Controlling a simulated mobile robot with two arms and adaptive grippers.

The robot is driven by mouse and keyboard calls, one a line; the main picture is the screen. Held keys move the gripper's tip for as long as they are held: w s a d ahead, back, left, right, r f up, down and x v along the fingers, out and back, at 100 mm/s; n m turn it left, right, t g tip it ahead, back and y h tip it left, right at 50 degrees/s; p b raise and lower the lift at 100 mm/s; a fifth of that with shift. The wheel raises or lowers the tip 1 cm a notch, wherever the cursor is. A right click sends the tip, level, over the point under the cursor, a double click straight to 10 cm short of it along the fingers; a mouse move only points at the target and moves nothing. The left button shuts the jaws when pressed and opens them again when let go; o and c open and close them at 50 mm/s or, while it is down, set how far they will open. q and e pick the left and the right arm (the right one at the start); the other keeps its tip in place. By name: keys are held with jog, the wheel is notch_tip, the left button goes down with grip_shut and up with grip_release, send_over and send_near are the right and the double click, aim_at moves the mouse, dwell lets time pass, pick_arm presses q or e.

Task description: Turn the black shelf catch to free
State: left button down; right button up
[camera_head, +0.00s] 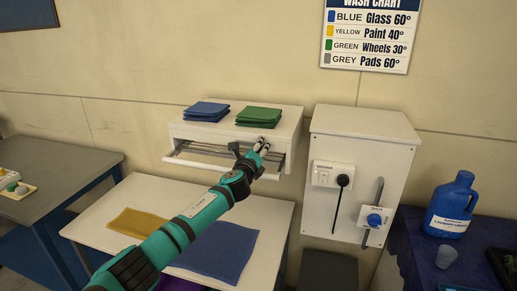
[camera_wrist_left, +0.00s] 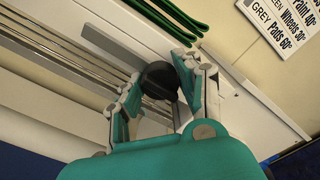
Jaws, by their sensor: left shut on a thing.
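The black shelf catch (camera_wrist_left: 160,80) is a round dark knob with a ridge across its face. In the left wrist view it sits between the two fingers of my left gripper (camera_wrist_left: 158,92), which is shut on it. In the head view my left gripper (camera_head: 262,146) is at the front right of the white wall shelf (camera_head: 287,122). There the gripper hides the catch, and I cannot read its setting. My right gripper is in neither view.
Folded blue cloths (camera_head: 207,111) and green cloths (camera_head: 259,117) lie on the shelf, above metal rails (camera_head: 205,149). Below, a white table (camera_head: 270,215) holds a yellow cloth (camera_head: 139,222) and a blue cloth (camera_head: 225,255). A white cabinet (camera_head: 365,148) stands at right.

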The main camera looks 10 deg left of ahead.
pick_arm(q)
jog(key=shift+f, duration=0.1)
jog(key=c, duration=0.9)
grip_release()
jog(key=shift+o, duration=0.2)
jog(key=s, duration=1.2)
jog(key=shift+a, duration=0.15)
jog(key=shift+f, duration=0.1)
